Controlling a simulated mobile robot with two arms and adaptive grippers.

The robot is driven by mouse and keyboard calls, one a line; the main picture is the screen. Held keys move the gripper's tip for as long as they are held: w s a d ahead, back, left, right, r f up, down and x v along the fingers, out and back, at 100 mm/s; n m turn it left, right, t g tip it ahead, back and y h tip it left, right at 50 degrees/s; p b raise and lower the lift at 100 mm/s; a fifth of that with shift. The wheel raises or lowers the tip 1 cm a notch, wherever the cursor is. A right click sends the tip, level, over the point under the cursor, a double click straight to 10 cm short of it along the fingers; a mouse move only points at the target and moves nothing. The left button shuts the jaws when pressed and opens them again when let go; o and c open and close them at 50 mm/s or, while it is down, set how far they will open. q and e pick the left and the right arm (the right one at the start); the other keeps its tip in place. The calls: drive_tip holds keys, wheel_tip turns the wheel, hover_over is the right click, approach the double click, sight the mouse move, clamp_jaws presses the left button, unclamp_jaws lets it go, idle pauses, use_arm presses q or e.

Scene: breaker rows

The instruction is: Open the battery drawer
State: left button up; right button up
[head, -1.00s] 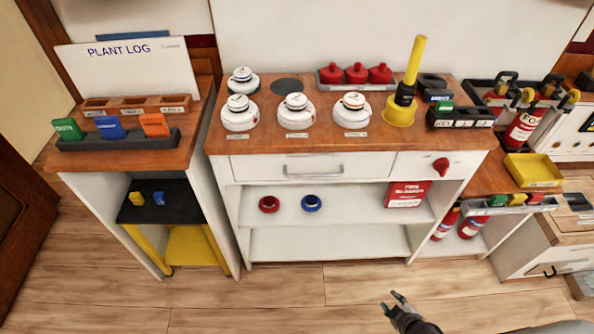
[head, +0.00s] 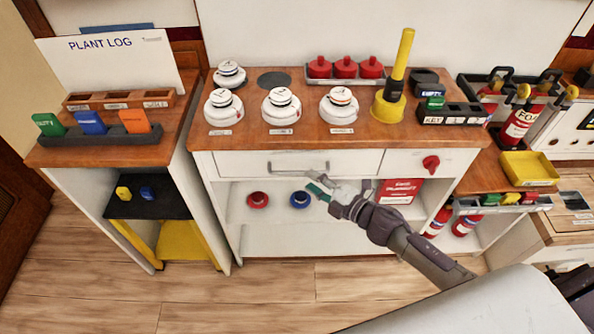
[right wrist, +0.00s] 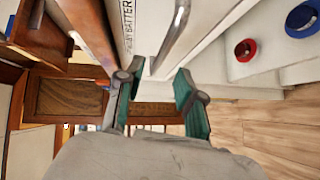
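The battery drawer (head: 350,161) is a white front under the wooden top of the middle cabinet and looks shut. Its metal bar handle (head: 285,169) runs across the front. My right gripper (head: 318,187) is at the right end of the handle, just in front of the drawer. In the right wrist view my right gripper (right wrist: 160,80) is open, with its two teal-padded fingers apart. The handle (right wrist: 174,35) lies just beyond the fingertips there, beside the drawer front (right wrist: 122,25) with part of a "BATTERY" label. I cannot tell whether they touch. My left gripper is not in view.
A red knob (head: 431,163) is on the panel right of the drawer. Red and blue rings (head: 300,200) sit on the shelf below. White detectors (head: 281,106) and a yellow-handled tool (head: 396,80) stand on top. Floor in front is clear.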

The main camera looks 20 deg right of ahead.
sight(298, 173)
drive_tip(key=x, duration=0.6)
drive_tip(key=shift+w, duration=0.1)
clamp_jaws()
